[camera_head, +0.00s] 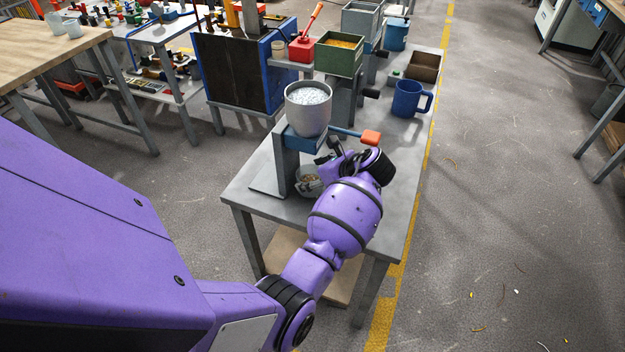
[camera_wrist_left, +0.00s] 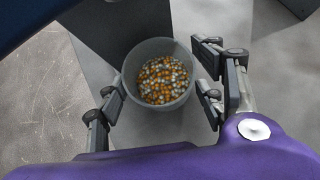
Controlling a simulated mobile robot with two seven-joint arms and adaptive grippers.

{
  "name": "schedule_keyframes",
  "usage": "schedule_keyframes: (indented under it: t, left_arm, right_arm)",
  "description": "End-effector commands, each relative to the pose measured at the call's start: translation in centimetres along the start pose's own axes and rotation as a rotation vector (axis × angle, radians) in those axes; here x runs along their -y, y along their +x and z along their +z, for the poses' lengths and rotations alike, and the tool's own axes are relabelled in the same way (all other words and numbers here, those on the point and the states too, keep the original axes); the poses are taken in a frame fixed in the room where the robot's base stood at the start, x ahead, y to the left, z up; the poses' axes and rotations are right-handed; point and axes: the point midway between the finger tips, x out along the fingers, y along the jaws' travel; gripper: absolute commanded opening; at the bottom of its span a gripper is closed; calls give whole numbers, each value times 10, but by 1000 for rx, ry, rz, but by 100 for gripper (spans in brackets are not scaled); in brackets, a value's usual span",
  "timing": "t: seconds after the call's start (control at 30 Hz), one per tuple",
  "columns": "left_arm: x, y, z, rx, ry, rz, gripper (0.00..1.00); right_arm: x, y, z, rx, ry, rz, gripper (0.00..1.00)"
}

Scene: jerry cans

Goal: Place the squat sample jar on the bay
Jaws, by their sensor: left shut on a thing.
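The squat sample jar looks to be the short grey, open-topped jar (camera_wrist_left: 130,92) holding orange and white beads, seen from above in the left wrist view. In the head view the jar (camera_head: 309,190) stands low at the dispenser, partly hidden by my gripper and arm. My left gripper (camera_wrist_left: 162,80) is shut on the jar, with a finger on each side of it. In the head view the gripper (camera_head: 332,165) is mostly hidden behind my wrist. I cannot tell for sure which surface is the bay. My right gripper is not in view.
A dispenser with a grey hopper (camera_head: 305,118) of pale grains and an orange-tipped lever (camera_head: 370,137) rises just above the jar. A green bin (camera_head: 339,57), a blue mug (camera_head: 408,100) and a brown box (camera_head: 424,68) stand farther back. The grey table (camera_head: 398,190) is clear at right.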

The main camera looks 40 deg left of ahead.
Motion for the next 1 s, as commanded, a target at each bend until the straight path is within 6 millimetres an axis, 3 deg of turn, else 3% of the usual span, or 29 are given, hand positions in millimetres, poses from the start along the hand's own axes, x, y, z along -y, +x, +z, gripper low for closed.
schedule_keyframes:
  t: [0.03,0.13,0.5,0.53,0.67,1.0]
  left_arm:
    - [0,7,8,2,-2,2,30]
    - [-1,15,-7,-2,3,1,26]
    - [0,17,-8,0,2,0,25]
    - [0,17,-9,0,2,0,64]
    - [0,17,-9,0,1,0,81]
    - [0,17,-9,-1,1,0,81]
  right_arm:
    - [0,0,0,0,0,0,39]
    - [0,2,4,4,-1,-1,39]
    - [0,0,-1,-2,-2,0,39]
    - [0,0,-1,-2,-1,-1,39]
    - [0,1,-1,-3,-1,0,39]
    - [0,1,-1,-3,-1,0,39]
